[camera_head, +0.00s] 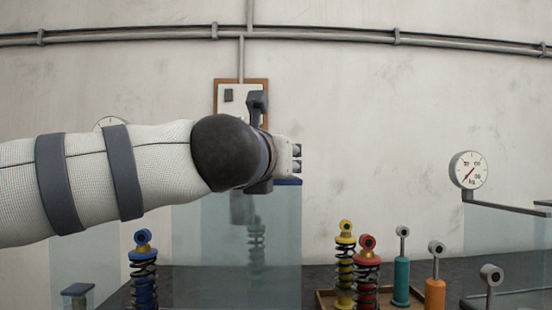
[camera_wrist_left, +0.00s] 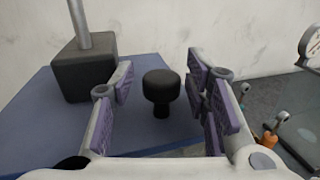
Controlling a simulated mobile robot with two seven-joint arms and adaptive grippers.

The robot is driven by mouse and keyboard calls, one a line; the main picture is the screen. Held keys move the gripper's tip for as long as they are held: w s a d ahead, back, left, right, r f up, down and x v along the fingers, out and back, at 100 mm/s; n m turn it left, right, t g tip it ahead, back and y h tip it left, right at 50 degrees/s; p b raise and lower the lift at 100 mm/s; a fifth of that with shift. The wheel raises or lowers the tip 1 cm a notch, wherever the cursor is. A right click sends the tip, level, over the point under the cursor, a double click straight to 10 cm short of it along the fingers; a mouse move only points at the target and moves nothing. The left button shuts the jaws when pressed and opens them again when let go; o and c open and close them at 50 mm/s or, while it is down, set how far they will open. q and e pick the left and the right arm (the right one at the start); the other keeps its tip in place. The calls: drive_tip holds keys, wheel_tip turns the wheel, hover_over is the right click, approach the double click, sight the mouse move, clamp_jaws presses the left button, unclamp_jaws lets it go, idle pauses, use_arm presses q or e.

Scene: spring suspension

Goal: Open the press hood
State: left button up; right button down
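The press hood (camera_head: 285,235) is a see-through box in the middle of the head view, with a blue top edge. In the left wrist view its blue top (camera_wrist_left: 40,125) carries a black round knob (camera_wrist_left: 161,86) on a short stem. My left gripper (camera_head: 297,159) is at the hood's top in the head view. In the wrist view its fingers (camera_wrist_left: 160,76) are open, one on each side of the knob, with gaps on both sides. The knob is hidden in the head view. My right gripper is not in view.
A blue shock absorber (camera_head: 143,270) stands left of the hood. Yellow (camera_head: 344,265) and red (camera_head: 367,272) ones stand right, near teal (camera_head: 402,275) and orange (camera_head: 435,285) dampers. A gauge (camera_head: 468,170) is at the right. A dark block with a rod (camera_wrist_left: 84,68) rises from the hood top.

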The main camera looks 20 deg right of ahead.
use_arm(q)
drive_tip(key=v, duration=1.2)
